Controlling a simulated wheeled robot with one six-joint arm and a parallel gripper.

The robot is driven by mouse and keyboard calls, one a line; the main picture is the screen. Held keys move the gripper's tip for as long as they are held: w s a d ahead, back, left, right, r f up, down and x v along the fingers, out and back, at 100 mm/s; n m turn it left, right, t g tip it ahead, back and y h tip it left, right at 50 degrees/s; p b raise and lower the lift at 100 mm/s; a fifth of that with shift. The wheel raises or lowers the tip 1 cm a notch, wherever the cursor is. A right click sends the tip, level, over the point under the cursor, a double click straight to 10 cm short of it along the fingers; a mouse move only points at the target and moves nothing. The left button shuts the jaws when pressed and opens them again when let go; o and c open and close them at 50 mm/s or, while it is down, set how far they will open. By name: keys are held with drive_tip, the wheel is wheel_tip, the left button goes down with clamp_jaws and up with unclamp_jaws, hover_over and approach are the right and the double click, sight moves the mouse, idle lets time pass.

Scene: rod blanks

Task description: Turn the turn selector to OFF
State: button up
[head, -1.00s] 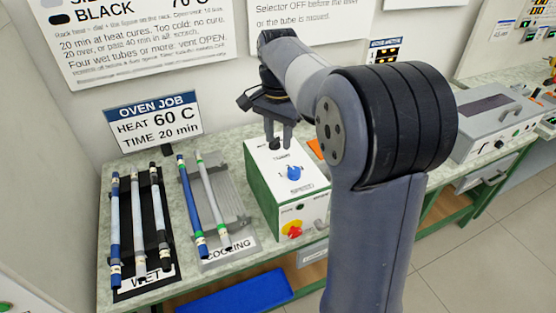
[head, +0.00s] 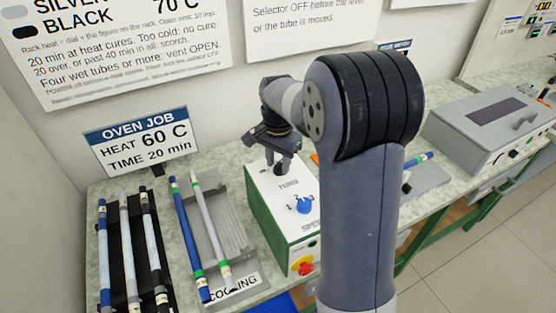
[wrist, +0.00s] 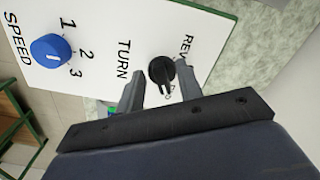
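The turn selector (wrist: 161,70) is a small black knob on the white top of the control box (head: 262,190), between the words TURN and REV in the wrist view. A bar on the knob points toward the lower edge of that view; the mark beside it is partly hidden, so I cannot tell its setting. My gripper (head: 279,163) is over the far end of the box. In the wrist view its two fingers are apart, one on each side of the knob, with gaps visible. The gripper is open. I cannot tell whether the fingers reach down to knob height.
A blue SPEED knob (wrist: 50,50) with marks 1, 2, 3 is on the same panel. A red button (head: 303,267) is on the box's front. Racks with tubes (head: 208,230) stand left of the box. A grey oven-like unit (head: 490,120) is at the right.

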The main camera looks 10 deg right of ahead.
clamp_jaws()
idle(0.3)
drive_tip(key=shift+n, duration=0.4)
drive_tip(key=n, duration=0.5)
drive_tip(key=shift+s+d, duration=0.1)
drive_tip(key=shift+d, duration=0.1)
drive_tip(key=n, duration=0.6)
drive_tip(key=shift+d+p, duration=0.2)
drive_tip(key=shift+p, duration=0.2)
unclamp_jaws()
